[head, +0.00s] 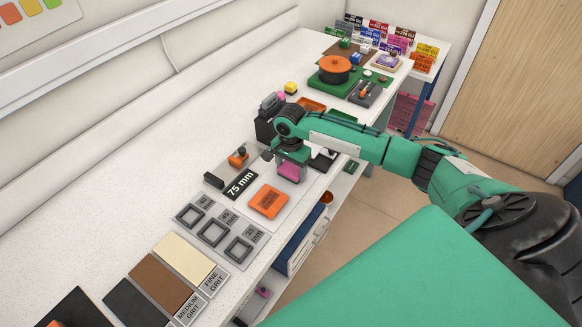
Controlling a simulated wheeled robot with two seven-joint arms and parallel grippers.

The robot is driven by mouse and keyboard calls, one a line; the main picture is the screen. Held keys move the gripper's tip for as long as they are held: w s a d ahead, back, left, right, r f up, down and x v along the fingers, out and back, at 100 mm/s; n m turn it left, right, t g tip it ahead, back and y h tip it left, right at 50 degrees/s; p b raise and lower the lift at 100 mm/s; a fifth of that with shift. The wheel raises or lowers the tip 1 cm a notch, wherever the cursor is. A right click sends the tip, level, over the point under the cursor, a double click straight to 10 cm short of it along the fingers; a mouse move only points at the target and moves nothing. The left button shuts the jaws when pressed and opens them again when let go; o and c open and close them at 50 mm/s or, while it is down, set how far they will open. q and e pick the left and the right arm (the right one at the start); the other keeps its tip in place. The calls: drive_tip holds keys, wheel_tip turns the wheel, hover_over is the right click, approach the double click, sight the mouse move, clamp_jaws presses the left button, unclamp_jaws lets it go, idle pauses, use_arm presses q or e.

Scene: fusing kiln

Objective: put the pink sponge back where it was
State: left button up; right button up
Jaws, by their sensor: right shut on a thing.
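The pink sponge (289,172) shows just under my right gripper (290,166), whose arm comes in from the right. The gripper points down and is shut on the sponge. The jaws and wrist cover part of the sponge. The sponge is over the white bench, close to its front edge and beyond an orange square piece (268,201). I cannot tell whether it touches the surface below. My left gripper is not in view.
A black 75 mm label (241,184) and a small orange-topped tool (238,158) lie left of the gripper. Grey square frames (213,233) and grit pads (184,261) are nearer. The bench's left side is clear.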

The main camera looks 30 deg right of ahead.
sight(291, 169)
drive_tip(key=o, duration=0.9)
wheel_tip(291, 169, up, 12)
drive_tip(key=shift+r+b, duration=0.15)
drive_tip(key=shift+b, duration=1.1)
drive_tip(key=shift+s, duration=0.1)
